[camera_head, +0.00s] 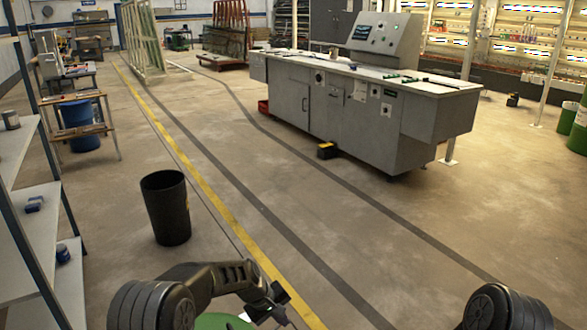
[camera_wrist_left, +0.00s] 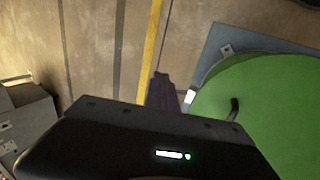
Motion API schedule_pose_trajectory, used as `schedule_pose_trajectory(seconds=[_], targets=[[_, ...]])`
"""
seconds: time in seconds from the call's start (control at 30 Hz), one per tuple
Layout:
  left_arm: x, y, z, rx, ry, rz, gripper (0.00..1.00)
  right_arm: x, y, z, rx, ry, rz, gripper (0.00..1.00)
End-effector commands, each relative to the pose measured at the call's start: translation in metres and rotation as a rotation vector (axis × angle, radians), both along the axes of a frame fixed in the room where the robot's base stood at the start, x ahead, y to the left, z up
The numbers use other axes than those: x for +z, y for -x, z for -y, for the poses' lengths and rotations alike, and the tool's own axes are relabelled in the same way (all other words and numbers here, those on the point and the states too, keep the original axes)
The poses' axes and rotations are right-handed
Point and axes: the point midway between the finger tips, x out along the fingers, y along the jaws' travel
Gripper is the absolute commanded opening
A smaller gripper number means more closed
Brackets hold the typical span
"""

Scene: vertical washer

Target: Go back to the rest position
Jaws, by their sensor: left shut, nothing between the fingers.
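My left gripper (camera_head: 280,303) is low in the head view, at the bottom centre, at the end of my bent left arm. It points down over the floor and is small and dark there. In the left wrist view its dark fingers (camera_wrist_left: 163,92) are together, above the concrete floor, with nothing seen between them. Only a rounded dark part of my right arm (camera_head: 505,308) shows at the bottom right of the head view. My right gripper is out of the frame.
A shelf rack (camera_head: 38,225) is at the left edge. A long grey workbench (camera_head: 345,117) with a control panel stands ahead right.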

Motion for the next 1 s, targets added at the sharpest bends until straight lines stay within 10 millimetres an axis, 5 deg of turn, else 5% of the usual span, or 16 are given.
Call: schedule_pose_trajectory(seconds=[0.27, 0.37, 0.5, 0.6, 0.73, 0.83, 1.0], targets=[[-0.051, 0.066, -0.034, -0.042, -0.062, -0.036, 0.0, 0.021, 0.0, 0.0, -0.002, 0.0, -0.002, 0.36], [-0.07, 0.104, -0.045, -0.077, -0.085, -0.048, 0.0, 0.03, 0.0, 0.0, -0.002, 0.0, -0.002, 0.36], [-0.088, 0.188, -0.058, -0.161, -0.111, -0.066, 0.0, 0.05, 0.0, 0.0, -0.003, 0.0, -0.002, 0.36], [-0.087, 0.265, -0.058, -0.249, -0.109, -0.067, 0.0, 0.065, 0.0, 0.0, -0.003, 0.0, -0.002, 0.36], [-0.072, 0.337, -0.051, -0.34, -0.088, -0.049, 0.0, 0.076, 0.0, 0.0, -0.004, 0.0, -0.003, 0.36], [-0.061, 0.368, -0.045, -0.382, -0.072, -0.037, 0.0, 0.08, 0.0, 0.0, -0.004, -0.001, -0.003, 0.36], [-0.056, 0.384, -0.042, -0.404, -0.062, -0.027, 0.0, 0.08, 0.0, 0.0, -0.004, -0.001, -0.003, 0.36]])
